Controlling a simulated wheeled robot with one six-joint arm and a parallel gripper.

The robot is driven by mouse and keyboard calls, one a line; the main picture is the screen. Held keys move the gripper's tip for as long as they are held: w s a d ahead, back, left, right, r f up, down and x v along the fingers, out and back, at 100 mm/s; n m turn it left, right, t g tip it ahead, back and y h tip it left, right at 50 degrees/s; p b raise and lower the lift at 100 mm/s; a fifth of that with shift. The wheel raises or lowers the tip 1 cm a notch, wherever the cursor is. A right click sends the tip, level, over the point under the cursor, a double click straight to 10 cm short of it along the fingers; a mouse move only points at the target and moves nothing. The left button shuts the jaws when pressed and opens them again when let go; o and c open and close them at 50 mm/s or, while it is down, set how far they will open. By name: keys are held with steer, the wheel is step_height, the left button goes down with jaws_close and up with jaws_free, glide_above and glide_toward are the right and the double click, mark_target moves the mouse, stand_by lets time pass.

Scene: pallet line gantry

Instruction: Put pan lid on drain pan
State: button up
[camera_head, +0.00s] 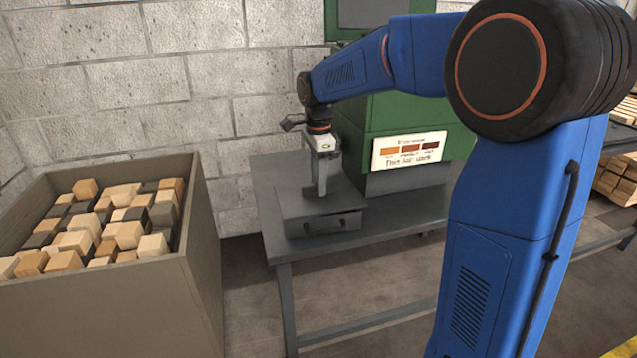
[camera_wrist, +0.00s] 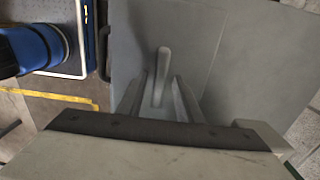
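The grey pan lid (camera_head: 292,205) lies on top of the drain pan (camera_head: 323,226), a low grey box on the grey table, and covers its opening. I cannot tell whether it sits fully flush. My gripper (camera_head: 322,192) points straight down at the middle of the lid. In the wrist view the lid (camera_wrist: 195,35) is a flat grey plate with an upright bar handle (camera_wrist: 163,62). My gripper's two fingers (camera_wrist: 162,82) stand either side of the handle, with a narrow gap showing on each side. The pan is mostly hidden under the lid there.
The grey table (camera_head: 400,206) stands against a block wall. A green machine (camera_head: 385,115) with a labelled sign (camera_head: 409,150) stands right behind the pan. A large bin (camera_head: 120,305) of wooden and dark blocks is at the left. The table front is clear.

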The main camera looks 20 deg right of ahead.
step_height(320, 180, up, 12)
steer(key=s+d+n+t, duration=0.1)
steer(key=s+d+n, duration=0.25)
steer(key=s, duration=0.55)
steer(key=s+d+f+n+t, duration=0.1)
steer(key=s+f+n+t, duration=0.1)
steer(key=s+f+n, duration=0.5)
steer(key=s+d+f+n+t, duration=0.1)
steer(key=s+f+n, duration=0.6)
steer(key=s, duration=1)
steer(key=shift+s+d+f+t, duration=0.25)
steer(key=shift+d+f+t, duration=0.2)
steer(key=shift+d, duration=0.3)
steer(key=shift+n, duration=0.25)
